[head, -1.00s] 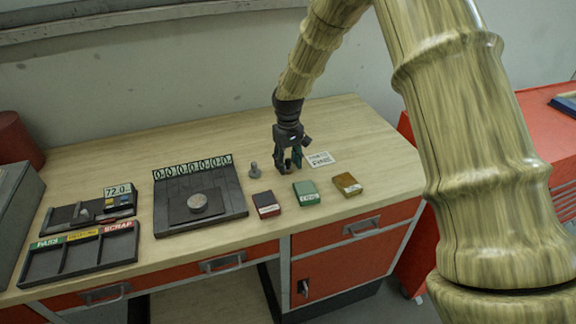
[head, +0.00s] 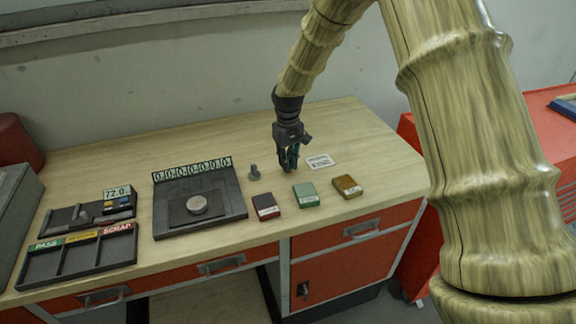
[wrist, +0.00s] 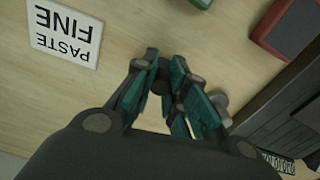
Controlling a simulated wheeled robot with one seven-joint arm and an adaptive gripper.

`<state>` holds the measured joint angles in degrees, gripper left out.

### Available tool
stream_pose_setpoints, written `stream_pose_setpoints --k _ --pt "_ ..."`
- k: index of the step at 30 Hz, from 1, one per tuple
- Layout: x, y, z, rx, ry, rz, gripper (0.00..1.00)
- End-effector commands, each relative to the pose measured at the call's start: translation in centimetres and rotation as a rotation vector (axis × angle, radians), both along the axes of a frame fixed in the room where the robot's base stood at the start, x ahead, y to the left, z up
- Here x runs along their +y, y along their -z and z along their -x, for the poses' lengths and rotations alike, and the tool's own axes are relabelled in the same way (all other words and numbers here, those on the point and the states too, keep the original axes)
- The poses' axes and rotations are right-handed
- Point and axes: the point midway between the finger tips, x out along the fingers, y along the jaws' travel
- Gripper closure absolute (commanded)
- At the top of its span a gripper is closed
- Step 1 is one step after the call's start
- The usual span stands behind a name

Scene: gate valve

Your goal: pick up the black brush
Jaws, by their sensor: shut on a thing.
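My gripper (head: 289,164) points down at the right part of the workbench, just behind the green box. In the wrist view its teal-padded fingers (wrist: 168,84) are closed in on a small dark thing, the black brush (wrist: 163,75). Only a little of the brush shows between the fingertips; the fingers hide most of it. It is at or very near the bench top; I cannot tell whether it touches the wood.
A small grey upright piece (head: 254,173) stands just left of my gripper. A white "FINE PASTE" label (head: 320,161) lies to the right. Dark red (head: 265,206), green (head: 306,195) and brown (head: 347,186) boxes lie in front. A black fixture (head: 200,205) and sorting tray (head: 78,258) are left.

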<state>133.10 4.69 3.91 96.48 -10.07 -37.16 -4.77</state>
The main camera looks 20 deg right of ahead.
Motion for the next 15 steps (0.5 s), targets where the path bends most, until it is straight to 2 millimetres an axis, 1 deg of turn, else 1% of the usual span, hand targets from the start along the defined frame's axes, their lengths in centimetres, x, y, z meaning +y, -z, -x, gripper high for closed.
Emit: stream_pose_setpoints --k 6,15 --pt "0.0 -2.2 0.0 -0.003 0.0 -0.001 1.0" --pt "1.0 -2.5 5.0 0.0 -0.002 0.001 1.0"
